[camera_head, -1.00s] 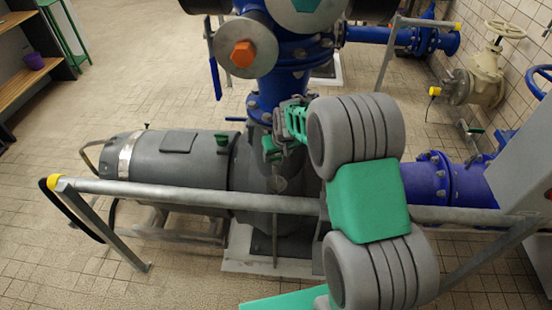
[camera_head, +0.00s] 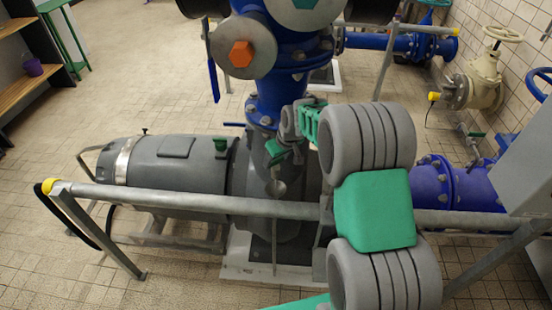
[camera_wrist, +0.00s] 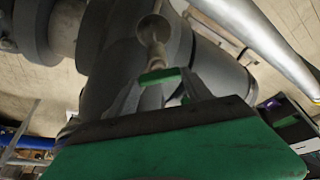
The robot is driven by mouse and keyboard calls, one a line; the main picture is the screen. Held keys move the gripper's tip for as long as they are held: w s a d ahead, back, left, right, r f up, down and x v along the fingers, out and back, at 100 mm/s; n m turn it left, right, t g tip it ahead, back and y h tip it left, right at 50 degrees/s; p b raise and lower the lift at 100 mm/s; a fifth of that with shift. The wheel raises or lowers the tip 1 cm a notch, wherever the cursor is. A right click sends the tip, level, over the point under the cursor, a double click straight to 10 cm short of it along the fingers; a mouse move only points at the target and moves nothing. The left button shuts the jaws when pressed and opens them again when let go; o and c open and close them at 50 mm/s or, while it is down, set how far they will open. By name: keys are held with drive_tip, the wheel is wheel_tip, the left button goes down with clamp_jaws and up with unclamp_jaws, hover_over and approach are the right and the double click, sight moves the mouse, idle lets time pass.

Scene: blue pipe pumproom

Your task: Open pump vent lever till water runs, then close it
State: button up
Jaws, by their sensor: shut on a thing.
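The vent lever is a small green bar (camera_wrist: 159,76) in the wrist view, lying across between my two fingertips. My gripper (camera_wrist: 160,84) is shut on it. Behind the lever a pale stem leads to a round metal fitting (camera_wrist: 153,29) on the dark grey pump body (camera_wrist: 112,62). In the head view my gripper (camera_head: 273,168) reaches down at the pump (camera_head: 178,165), just above the round fitting (camera_head: 278,188); the lever is too small there to make out. A thin vertical line (camera_head: 275,240) runs down below the fitting; I cannot tell whether it is water or a tube.
A grey rail (camera_head: 160,198) with a yellow end cap crosses in front of the pump. A blue pipe (camera_head: 280,100) rises behind my gripper, and another blue pipe (camera_head: 455,187) lies at right. The tiled floor (camera_head: 120,95) at left is clear.

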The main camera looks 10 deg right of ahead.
drive_tip(key=o, duration=1.4)
drive_tip(key=shift+c, duration=0.2)
drive_tip(key=v, duration=0.8)
drive_tip(key=shift+b, duration=0.45)
